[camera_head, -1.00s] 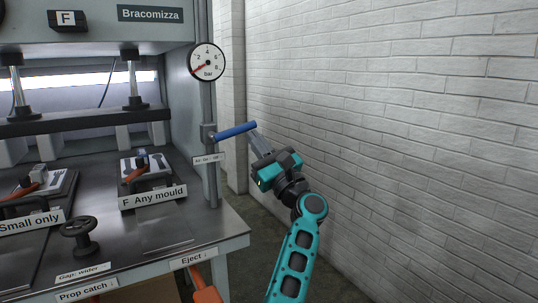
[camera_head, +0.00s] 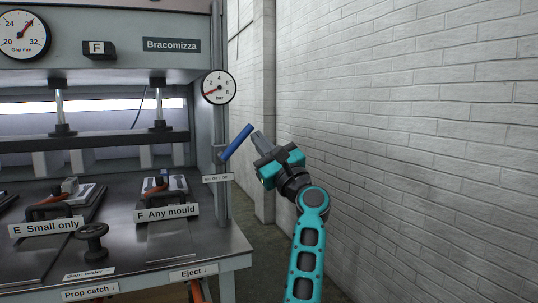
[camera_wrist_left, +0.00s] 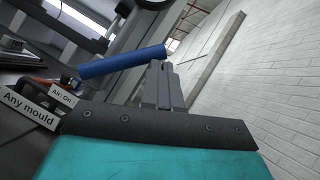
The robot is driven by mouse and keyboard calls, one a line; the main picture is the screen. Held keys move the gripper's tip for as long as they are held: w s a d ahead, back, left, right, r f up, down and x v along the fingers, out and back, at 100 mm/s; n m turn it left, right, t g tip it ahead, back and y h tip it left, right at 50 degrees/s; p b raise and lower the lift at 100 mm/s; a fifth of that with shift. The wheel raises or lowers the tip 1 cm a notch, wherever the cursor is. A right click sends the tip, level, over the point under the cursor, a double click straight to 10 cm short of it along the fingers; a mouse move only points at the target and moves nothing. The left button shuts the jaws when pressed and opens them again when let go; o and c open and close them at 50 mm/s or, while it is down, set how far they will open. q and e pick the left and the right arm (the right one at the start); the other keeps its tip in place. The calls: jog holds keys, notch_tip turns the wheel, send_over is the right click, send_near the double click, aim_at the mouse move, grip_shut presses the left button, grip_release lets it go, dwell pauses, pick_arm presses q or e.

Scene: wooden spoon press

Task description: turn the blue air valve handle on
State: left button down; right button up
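The blue air valve handle (camera_head: 237,142) is on the pipe at the press's right side, below the pressure gauge. It slants up to the right in the head view and also shows in the left wrist view (camera_wrist_left: 122,62). My left gripper (camera_head: 257,138) is just right of the handle's upper part. In the left wrist view its fingers (camera_wrist_left: 160,68) are together with nothing between them, their tips at or very near the handle's right end. I cannot tell whether they touch. My right gripper is not in view.
The bar gauge (camera_head: 219,87) has its red needle near the low end. An air label (camera_head: 217,178) sits below the valve. A white brick wall (camera_head: 420,120) stands on the right. The press table (camera_head: 200,245) holds moulds and a handwheel (camera_head: 92,238).

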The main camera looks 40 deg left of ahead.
pick_arm(q)
jog(key=s+a+r, duration=0.1)
jog(key=s+r, duration=0.3)
jog(key=shift+a+r+p, duration=0.15)
jog(key=shift+a+p, duration=0.15)
jog(key=shift+a, duration=0.05)
jog(key=shift+s, duration=0.15)
dwell(0.4)
dwell(0.4)
jog(key=b+v, duration=0.1)
jog(key=v, duration=1.1)
jog(key=shift+d, duration=0.35)
